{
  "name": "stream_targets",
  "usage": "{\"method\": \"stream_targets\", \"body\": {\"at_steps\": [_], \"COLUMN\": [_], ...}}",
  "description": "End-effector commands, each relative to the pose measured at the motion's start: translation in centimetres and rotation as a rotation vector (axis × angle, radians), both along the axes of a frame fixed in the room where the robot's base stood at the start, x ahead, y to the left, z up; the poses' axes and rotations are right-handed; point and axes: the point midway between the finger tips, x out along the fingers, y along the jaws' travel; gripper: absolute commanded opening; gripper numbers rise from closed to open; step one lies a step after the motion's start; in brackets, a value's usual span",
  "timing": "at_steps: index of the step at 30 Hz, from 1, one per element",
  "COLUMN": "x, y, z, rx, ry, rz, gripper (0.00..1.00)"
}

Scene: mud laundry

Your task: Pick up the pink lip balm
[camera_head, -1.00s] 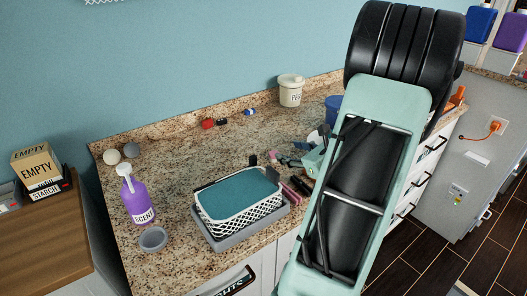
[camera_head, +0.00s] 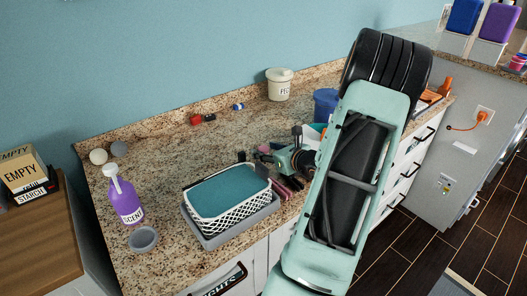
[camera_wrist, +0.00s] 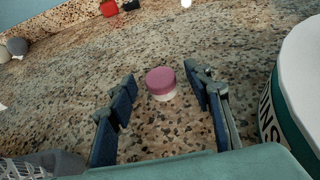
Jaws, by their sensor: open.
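The pink lip balm (camera_wrist: 161,83), a short round pot with a pink lid and pale base, stands upright on the granite counter in the wrist view. My gripper (camera_wrist: 160,92) is open, with its dark blue fingers on either side of the balm. The balm is between the fingertips, with a visible gap on both sides.
A white basket (camera_head: 230,207) with a teal top is near the counter's front edge. In the wrist view a white container (camera_wrist: 300,90) stands close on the right. A red item (camera_wrist: 108,8) lies farther back. The counter (camera_head: 190,155) left of the gripper is mostly clear.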

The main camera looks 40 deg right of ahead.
Motion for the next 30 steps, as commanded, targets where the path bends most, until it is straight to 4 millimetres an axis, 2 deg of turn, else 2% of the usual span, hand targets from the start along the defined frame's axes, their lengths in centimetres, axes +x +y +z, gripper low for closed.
{"method": "stream_targets", "body": {"at_steps": [4, 12, 22, 30], "x": [1.46, 1.68, 1.65, 1.65], "y": [-0.29, -0.32, -0.33, -0.33], "z": [-0.57, -0.66, -0.65, -0.63], "rx": [-0.001, -0.002, -0.002, -0.002], "ry": [0.0, 0.0, 0.0, -0.001], "rz": [0.0, 0.0, 0.0, 0.0], "gripper": [0.46, 0.46, 0.11, 0.11]}}
